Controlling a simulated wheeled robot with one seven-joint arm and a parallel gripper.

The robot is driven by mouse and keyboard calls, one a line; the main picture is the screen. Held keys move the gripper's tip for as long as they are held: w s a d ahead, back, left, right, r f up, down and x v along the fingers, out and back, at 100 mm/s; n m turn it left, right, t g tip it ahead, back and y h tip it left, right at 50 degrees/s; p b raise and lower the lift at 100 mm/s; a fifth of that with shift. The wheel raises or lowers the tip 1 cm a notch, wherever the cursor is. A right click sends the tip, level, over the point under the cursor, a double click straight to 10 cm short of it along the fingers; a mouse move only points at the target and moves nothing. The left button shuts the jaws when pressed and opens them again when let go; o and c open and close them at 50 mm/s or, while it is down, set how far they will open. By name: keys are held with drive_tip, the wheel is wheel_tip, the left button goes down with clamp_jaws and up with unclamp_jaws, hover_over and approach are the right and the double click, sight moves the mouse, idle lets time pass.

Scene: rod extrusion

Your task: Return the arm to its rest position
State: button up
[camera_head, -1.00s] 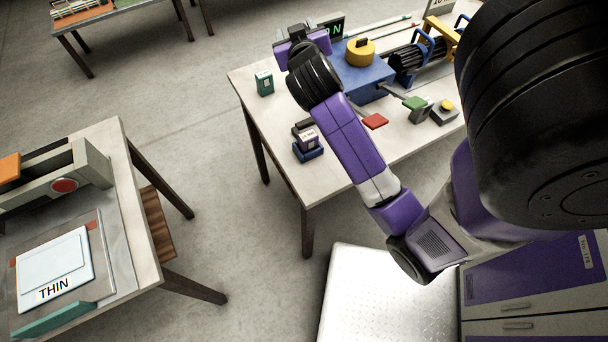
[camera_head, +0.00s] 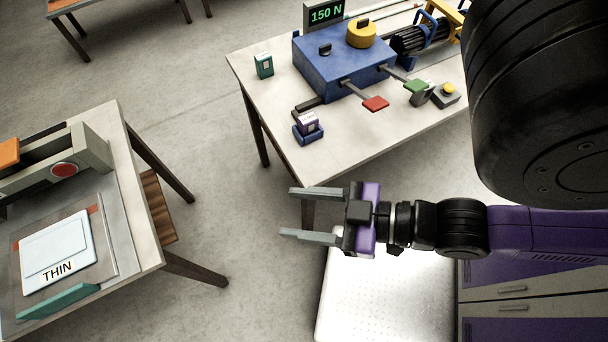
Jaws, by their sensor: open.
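My gripper (camera_head: 312,214) is open and empty, with its two grey fingers apart and pointing left. It hangs in the air in front of the near leg of the machine table (camera_head: 340,150), over the floor and the edge of a white plate. My purple and black arm (camera_head: 463,226) reaches in from the right, roughly level across the picture. Nothing touches the fingers.
A left table (camera_head: 147,247) holds a "THIN" card (camera_head: 58,252). Floor between tables is clear.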

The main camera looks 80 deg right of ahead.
drive_tip(key=shift+s+a+r, duration=0.25)
drive_tip(key=shift+s+a, duration=0.05)
wheel_tip(320, 180, down, 2)
drive_tip(key=shift+b, duration=0.95)
